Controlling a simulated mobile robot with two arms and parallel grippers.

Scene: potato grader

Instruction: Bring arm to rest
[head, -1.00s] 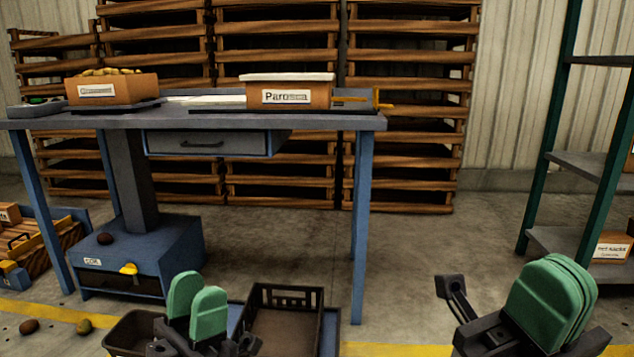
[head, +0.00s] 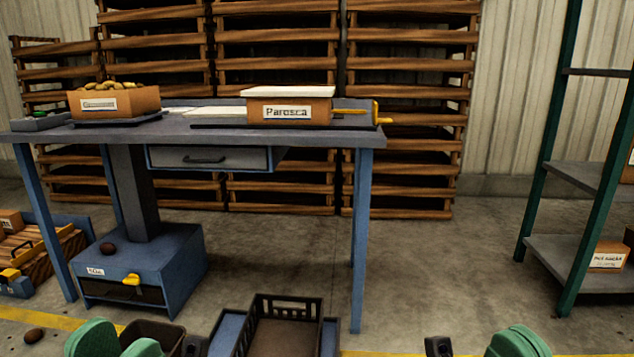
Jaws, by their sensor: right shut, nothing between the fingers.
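My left gripper (head: 117,343) is at the bottom left edge of the head view. Its two green finger pads stand apart with a gap, and I see nothing between them. The lower part of this gripper is cut off by the frame. My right gripper (head: 517,342) is at the bottom right edge, its green pads together and empty. Only its top shows, over the floor to the right of the workbench. Both arms are mostly out of the picture.
A blue-legged workbench (head: 330,139) carries an open box of potatoes (head: 142,102) and a lidded Parosca box (head: 288,112). A dark crate (head: 285,340) stands low in front, near my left gripper. A green shelf rack (head: 597,215) is at right. The floor between bench and rack is clear.

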